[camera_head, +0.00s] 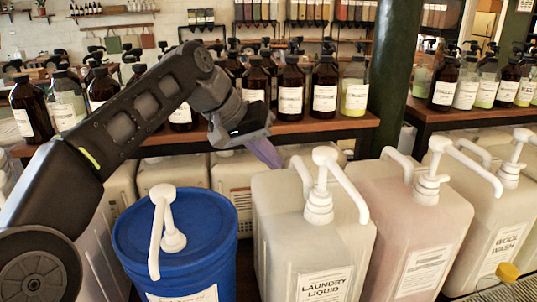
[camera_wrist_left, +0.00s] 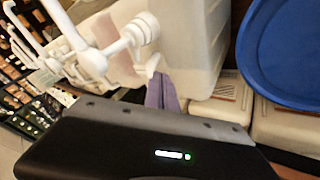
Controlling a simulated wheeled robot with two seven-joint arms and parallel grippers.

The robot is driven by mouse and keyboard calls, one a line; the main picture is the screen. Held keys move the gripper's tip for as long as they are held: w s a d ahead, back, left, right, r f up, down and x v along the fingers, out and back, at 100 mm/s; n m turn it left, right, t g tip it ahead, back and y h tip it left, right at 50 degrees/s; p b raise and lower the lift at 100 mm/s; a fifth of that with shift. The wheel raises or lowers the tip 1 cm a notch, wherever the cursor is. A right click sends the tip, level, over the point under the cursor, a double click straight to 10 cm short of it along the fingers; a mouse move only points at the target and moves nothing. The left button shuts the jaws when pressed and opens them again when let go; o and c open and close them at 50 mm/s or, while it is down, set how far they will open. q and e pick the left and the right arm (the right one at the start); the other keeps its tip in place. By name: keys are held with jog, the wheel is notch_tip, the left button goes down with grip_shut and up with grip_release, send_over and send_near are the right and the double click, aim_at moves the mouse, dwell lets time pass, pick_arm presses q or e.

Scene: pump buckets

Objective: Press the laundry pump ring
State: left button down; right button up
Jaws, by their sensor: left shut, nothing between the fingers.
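The laundry liquid jug (camera_head: 313,240) is a large whitish container with a "LAUNDRY LIQUID" label in the head view. My left gripper (camera_head: 270,156) has purple fingers, shut and empty, left of the pump head near the jug's back-left top. I see no contact with the pump. In the left wrist view the gripper's fingers (camera_wrist_left: 161,91) point toward a white pump (camera_wrist_left: 125,40) on a pale jug, apparently this one. My right gripper is not in view.
A blue drum (camera_head: 180,230) with a white pump stands left of the jug, under my left arm. A pinkish jug (camera_head: 415,235) and a wool wash jug (camera_head: 500,225) stand to the right. Behind are a wooden shelf of bottles (camera_head: 290,90) and a dark green post (camera_head: 391,75).

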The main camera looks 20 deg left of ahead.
pick_arm(q)
jog(key=x, duration=0.7)
jog(key=shift+d+r, duration=0.1)
jog(key=shift+d, duration=0.1)
jog(key=d, duration=0.1)
jog(key=d+p, duration=0.1)
jog(key=shift+w+d+r, duration=0.15)
jog(key=shift+d, duration=0.15)
jog(key=shift+w+d, duration=0.1)
jog(key=shift+d, duration=0.4)
